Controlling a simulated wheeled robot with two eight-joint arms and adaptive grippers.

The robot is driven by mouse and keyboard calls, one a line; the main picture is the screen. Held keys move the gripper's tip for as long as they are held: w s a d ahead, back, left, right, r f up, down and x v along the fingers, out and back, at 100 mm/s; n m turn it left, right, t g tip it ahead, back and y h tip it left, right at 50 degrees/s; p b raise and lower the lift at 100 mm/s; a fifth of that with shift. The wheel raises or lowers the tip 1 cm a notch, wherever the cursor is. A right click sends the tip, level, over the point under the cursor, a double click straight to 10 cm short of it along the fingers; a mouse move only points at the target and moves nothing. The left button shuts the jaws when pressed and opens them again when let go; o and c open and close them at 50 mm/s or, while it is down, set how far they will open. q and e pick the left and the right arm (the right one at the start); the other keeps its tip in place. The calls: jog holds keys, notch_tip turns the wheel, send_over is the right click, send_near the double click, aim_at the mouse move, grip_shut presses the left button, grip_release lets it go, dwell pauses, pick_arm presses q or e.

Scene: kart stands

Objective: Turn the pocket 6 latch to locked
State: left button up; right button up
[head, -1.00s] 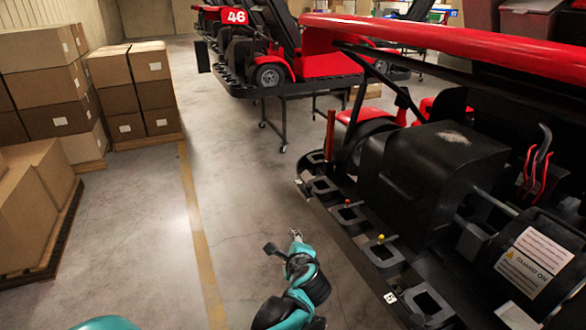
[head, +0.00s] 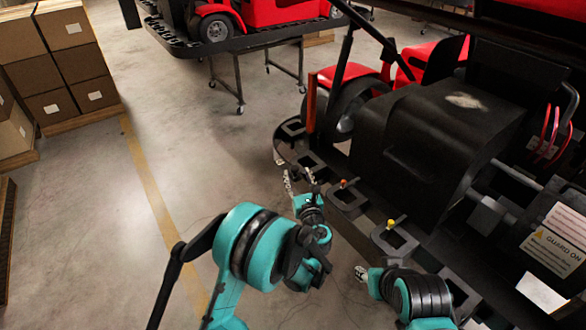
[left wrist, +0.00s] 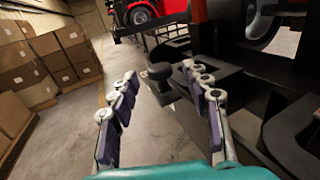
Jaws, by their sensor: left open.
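The kart's black edge rail carries a row of square pockets, one with a red-topped peg (head: 343,183) and one with a yellow-topped peg (head: 390,224). I can read no pocket number, so I cannot tell which is pocket 6. My left gripper (head: 299,177) is open and empty beside the rail's left edge. In the left wrist view the left gripper (left wrist: 160,88) has its fingers spread, with a round black knob (left wrist: 160,71) showing in the gap, apart from both. Whether this knob is the latch is unclear. My right gripper (head: 361,272) is low beside the rail; its fingers are too small to judge.
A black engine cover (head: 440,140) and a red post (head: 311,104) rise beyond the pockets. Another red kart on a wheeled stand (head: 240,60) is at the back. Stacked cartons (head: 65,60) stand at the left. The floor between is clear.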

aim_at(296, 172)
pick_arm(q)
jog(key=x, duration=0.3)
jog(key=shift+a+f+b, duration=0.1)
jog(key=shift+f+b, duration=0.05)
jog(key=shift+b, duration=0.15)
jog(key=shift+w+a, duration=0.1)
jog(key=shift+w, duration=0.5)
grip_shut()
